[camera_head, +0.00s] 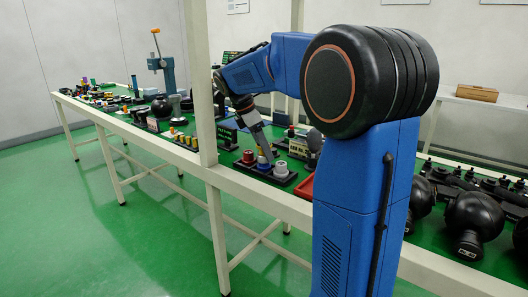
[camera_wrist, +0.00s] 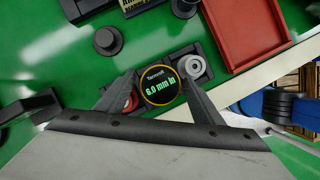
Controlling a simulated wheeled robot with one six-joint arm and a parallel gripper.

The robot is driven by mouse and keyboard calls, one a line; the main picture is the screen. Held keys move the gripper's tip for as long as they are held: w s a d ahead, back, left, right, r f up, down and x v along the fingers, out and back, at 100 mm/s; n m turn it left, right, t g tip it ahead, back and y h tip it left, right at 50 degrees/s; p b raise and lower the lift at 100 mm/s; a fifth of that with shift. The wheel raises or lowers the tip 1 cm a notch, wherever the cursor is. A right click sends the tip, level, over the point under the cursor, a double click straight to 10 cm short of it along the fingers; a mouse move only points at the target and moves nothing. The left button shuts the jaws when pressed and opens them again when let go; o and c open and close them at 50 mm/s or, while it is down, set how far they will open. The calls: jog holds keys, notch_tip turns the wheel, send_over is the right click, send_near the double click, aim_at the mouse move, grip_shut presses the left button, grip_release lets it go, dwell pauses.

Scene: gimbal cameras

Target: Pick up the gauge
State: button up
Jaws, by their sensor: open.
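The gauge (camera_wrist: 160,86) shows in the wrist view as a round dark face with a yellow rim, reading "6.0 mm in". It sits in a dark holder on the green bench top, between a red-ringed piece (camera_wrist: 131,103) and a grey-white ring piece (camera_wrist: 193,67). My gripper (camera_wrist: 158,73) is open, with one finger on each side of the gauge; I cannot tell whether they touch it. In the head view my gripper (camera_head: 262,147) points down at the holder (camera_head: 264,173), and the fingers partly hide the gauge.
A red tray (camera_wrist: 247,35) lies beside the holder. A black round knob (camera_wrist: 108,40) stands on the other side. In the head view a cream post (camera_head: 200,80) rises close to my arm. Black round-headed parts (camera_head: 474,222) crowd the bench at right.

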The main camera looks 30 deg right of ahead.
jog(key=shift+d+f, duration=0.15)
jog(key=shift+f, duration=0.25)
jog(key=c, duration=1.2)
jog(key=shift+r, duration=0.1)
